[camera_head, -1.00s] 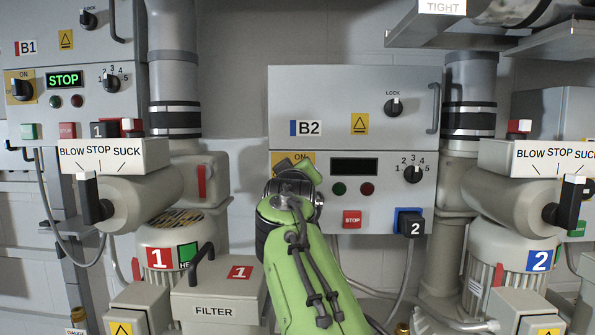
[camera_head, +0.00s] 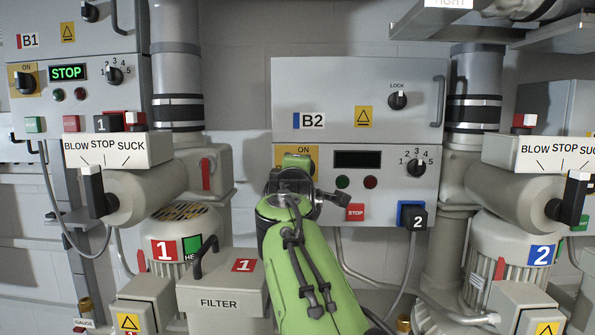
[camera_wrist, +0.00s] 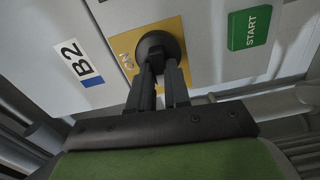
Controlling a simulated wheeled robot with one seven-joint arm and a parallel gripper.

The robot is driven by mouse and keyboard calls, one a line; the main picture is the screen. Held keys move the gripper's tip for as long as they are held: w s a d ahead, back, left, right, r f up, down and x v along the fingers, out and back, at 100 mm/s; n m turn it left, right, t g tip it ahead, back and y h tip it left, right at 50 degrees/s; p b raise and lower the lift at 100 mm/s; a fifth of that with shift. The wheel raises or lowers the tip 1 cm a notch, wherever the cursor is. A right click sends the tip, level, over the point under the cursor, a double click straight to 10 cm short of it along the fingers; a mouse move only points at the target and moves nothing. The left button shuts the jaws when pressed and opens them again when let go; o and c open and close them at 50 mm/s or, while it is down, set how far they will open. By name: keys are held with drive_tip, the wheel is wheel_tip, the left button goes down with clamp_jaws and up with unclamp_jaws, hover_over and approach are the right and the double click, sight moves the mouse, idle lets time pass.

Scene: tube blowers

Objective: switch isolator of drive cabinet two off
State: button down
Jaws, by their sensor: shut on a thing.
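Drive cabinet two, labelled B2 (camera_head: 345,95), is the grey box in the middle of the head view. Its isolator is a black rotary knob (camera_wrist: 156,44) on a yellow plate (camera_wrist: 186,57) marked ON, seen in the wrist view. My gripper (camera_wrist: 160,72) is shut on this knob, one dark finger on each side. The knob's pointing direction is hidden by the fingers. In the head view my green wrist covers the knob and most of the yellow plate (camera_head: 313,154). The cabinet's display (camera_head: 358,160) is dark.
Cabinet B1 (camera_head: 95,95) at the left has a lit STOP display. A green START button (camera_wrist: 250,27) lies near the knob. A red STOP button (camera_head: 355,212) and a blue-framed plug (camera_head: 412,217) sit low on B2. The filter box (camera_head: 222,290) stands below.

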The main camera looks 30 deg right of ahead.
drive_tip(key=shift+f+n, duration=0.1)
drive_tip(key=shift+n, duration=0.6)
drive_tip(key=c, duration=1.1)
unclamp_jaws()
drive_tip(key=b+v, duration=0.4)
drive_tip(key=v, duration=1.2)
